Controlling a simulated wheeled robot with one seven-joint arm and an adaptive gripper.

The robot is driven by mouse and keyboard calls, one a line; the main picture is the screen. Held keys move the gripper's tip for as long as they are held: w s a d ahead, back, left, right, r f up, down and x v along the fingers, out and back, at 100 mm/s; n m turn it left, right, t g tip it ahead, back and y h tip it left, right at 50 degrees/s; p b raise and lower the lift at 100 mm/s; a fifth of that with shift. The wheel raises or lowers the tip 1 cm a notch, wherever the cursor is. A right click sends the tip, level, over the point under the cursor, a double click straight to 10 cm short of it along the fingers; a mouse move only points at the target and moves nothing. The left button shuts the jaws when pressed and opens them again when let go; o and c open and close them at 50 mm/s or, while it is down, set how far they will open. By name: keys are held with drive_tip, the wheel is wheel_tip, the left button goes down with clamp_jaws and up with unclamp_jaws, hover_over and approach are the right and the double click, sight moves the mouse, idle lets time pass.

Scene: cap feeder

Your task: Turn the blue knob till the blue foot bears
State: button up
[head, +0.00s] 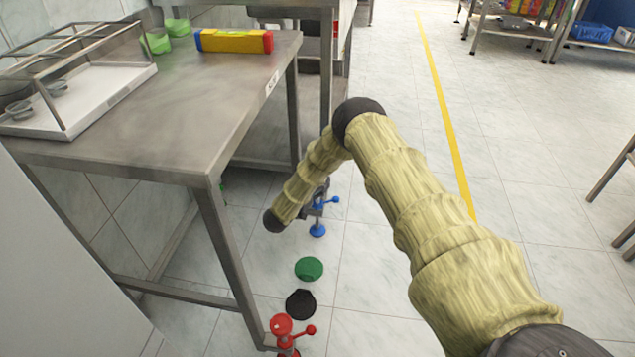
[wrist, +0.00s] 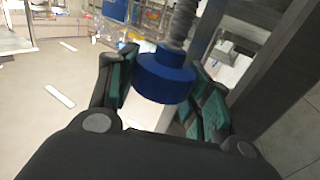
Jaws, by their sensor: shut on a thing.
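In the wrist view the blue knob (wrist: 165,75), a round blue piece with a narrower collar on a grey threaded rod (wrist: 183,22), sits between the green-padded fingers of my gripper (wrist: 165,88). My gripper is shut on it. In the head view my gripper (head: 312,201) is low beside the table's far leg, mostly hidden by my arm. A blue side handle with a ball end (head: 335,200) shows just right of it. The blue foot (head: 318,231) shows below, close to the floor; I cannot tell whether it bears.
A steel table (head: 190,100) stands at left, carrying a tray with a frame and a coloured bar (head: 234,41). A green disc (head: 309,268), a black disc (head: 300,304) and a red knobbed fitting (head: 282,325) are near the floor. The aisle at right is clear.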

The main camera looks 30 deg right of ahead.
drive_tip(key=shift+d+r, duration=0.1)
drive_tip(key=shift+r, duration=0.05)
drive_tip(key=o, duration=1.1)
drive_tip(key=shift+c, duration=0.2)
drive_tip(key=shift+a, duration=0.35)
drive_tip(key=shift+n+t+y, duration=0.3)
drive_tip(key=shift+n+t, duration=0.1)
drive_tip(key=shift+t, duration=0.2)
